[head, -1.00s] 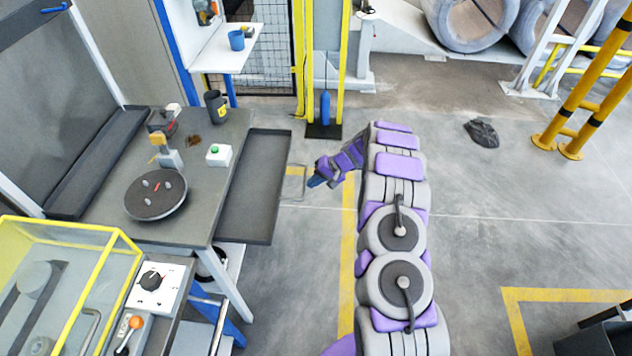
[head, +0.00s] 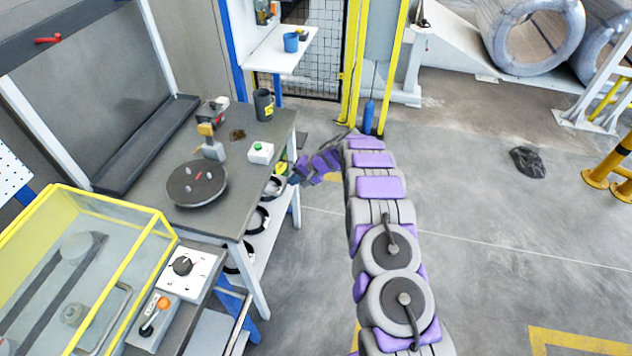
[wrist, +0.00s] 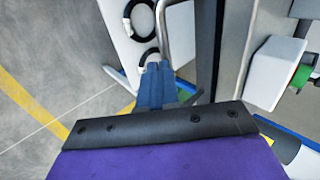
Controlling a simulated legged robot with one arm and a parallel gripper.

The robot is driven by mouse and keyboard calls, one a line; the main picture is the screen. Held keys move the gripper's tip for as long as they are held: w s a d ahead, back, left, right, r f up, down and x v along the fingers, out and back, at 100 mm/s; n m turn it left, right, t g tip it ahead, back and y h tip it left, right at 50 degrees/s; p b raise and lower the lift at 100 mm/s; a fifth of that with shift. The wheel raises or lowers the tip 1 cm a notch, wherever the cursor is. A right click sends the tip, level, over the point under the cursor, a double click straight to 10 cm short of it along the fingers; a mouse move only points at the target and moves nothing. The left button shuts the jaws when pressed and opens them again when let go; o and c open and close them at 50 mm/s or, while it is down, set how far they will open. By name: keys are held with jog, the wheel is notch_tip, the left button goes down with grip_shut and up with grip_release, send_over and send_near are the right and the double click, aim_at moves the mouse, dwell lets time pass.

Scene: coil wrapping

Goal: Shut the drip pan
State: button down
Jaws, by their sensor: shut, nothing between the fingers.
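The drip pan's long tray no longer sticks out past the right edge of the workbench (head: 215,215) in the head view; the pan is under the bench top. In the wrist view a grey metal handle (wrist: 162,28) runs beside the bench edge, and the grey face next to it (wrist: 181,45) looks like the pan's front. My gripper (wrist: 154,85) has its blue fingers together and empty, close to the lower end of the handle; I cannot tell if they touch it. In the head view my gripper (head: 291,178) is low by the bench's right side, its tips hard to make out.
On the bench stand a round turntable (head: 197,184), a white box with a green button (head: 261,152) and a dark mug (head: 263,104). Several black rings lie on a shelf (head: 264,236) below. A yellow-framed case (head: 95,265) stands front left. Open floor lies to the right.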

jog(key=a, duration=0.1)
jog(key=w+a, duration=0.1)
jog(key=a, duration=0.1)
jog(key=shift+w+a+r, duration=0.1)
jog(key=shift+a, duration=0.05)
dwell(0.3)
jog(key=shift+d, duration=0.25)
jog(key=d+f+p+v, duration=0.1)
jog(key=v, duration=1.1)
jog(key=shift+s+d+p, duration=0.35)
jog(key=shift+d+p, duration=0.05)
jog(key=shift+d, duration=0.05)
